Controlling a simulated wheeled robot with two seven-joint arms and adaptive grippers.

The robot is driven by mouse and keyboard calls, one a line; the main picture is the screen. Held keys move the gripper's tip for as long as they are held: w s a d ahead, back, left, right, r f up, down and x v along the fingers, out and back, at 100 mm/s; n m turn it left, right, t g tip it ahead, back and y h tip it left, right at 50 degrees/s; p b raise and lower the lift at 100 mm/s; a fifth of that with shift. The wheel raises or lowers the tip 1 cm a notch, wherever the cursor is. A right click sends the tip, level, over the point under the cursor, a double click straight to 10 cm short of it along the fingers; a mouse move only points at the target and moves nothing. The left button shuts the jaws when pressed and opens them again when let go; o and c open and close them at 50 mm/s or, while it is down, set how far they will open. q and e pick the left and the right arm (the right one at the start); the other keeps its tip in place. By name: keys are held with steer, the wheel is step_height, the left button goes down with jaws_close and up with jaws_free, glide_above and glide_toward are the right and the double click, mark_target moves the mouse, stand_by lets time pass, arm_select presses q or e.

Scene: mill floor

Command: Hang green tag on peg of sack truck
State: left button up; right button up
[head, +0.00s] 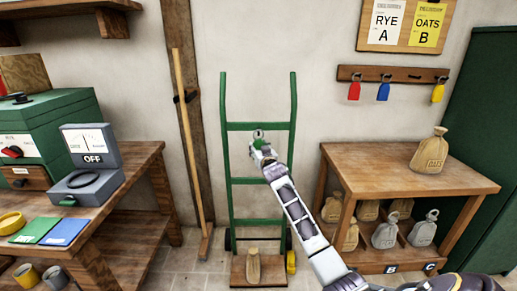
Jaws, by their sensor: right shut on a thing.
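The green sack truck (233,182) stands upright against the wall in the middle, with a small sack on its foot plate. My right gripper (259,143) reaches up from the lower right and is in front of the truck's upper frame, just below its upper crossbar. It is shut on the green tag (258,144), which shows only as a small green patch at the fingertips. A small round grey part shows just above the fingertips; I cannot tell whether it is the peg or the tag's ring. My left gripper is not in view.
Red, blue and yellow tags hang on a wall rack (392,75), with a bare peg between blue and yellow. A right table (463,178) carries a sack, with more below. A left bench (125,190) holds a scale (90,160). A broom (190,130) leans beside the truck.

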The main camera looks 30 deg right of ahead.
stand_by(0.3)
steer(key=o, duration=1.1)
steer(key=shift+v, duration=6)
